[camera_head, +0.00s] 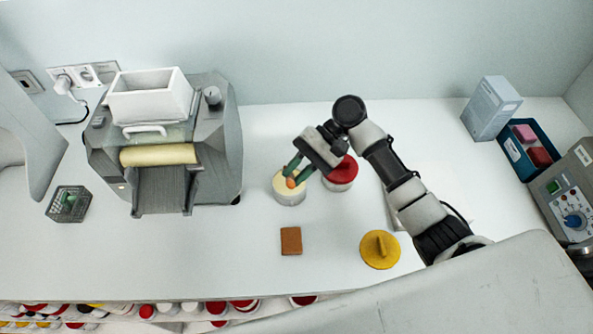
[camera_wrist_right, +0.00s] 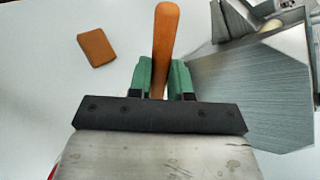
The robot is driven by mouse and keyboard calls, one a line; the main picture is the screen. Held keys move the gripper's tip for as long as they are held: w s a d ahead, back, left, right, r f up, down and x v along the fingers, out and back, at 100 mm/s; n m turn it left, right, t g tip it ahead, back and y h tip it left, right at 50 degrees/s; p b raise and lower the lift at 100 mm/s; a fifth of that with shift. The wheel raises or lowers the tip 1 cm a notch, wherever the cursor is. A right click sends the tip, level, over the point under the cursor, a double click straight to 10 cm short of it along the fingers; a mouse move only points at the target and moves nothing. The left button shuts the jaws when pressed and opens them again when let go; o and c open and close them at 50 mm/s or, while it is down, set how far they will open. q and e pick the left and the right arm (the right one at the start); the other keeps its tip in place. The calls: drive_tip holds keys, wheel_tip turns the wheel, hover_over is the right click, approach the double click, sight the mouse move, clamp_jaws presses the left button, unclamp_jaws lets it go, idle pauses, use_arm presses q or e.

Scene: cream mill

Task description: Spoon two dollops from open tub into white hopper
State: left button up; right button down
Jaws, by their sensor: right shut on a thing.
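My right gripper (camera_head: 296,172) is over the open tub (camera_head: 289,199), which holds pale cream. In the right wrist view its green fingers (camera_wrist_right: 164,78) are shut on the wooden handle of a spoon (camera_wrist_right: 166,38). The handle end (camera_head: 291,183) shows as a small orange-brown spot in the head view. The spoon's lower end is hidden, so I cannot tell whether it touches the cream. The white hopper (camera_head: 150,103) sits on top of the grey mill (camera_head: 214,140) at left; the bottom of its inside is not clear. My left gripper is not in view.
A red-lidded tub (camera_head: 342,172) stands right beside the open tub. A brown block (camera_head: 291,241) and a yellow lid (camera_head: 380,250) lie in front. A small dark basket (camera_head: 69,204) is at left. A box (camera_head: 491,107) and a blue bin (camera_head: 519,138) stand at right.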

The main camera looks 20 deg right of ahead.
drive_tip(key=shift+w+f+b, duration=0.1)
drive_tip(key=shift+f+b, duration=1.45)
drive_tip(key=shift+f, duration=1.3)
drive_tip(key=shift+r, duration=0.1)
wheel_tip(320, 180, up, 6)
drive_tip(key=p, duration=0.6)
drive_tip(key=shift+f+p, duration=0.25)
drive_tip(key=shift+p, duration=0.1)
drive_tip(key=shift+f, duration=0.15)
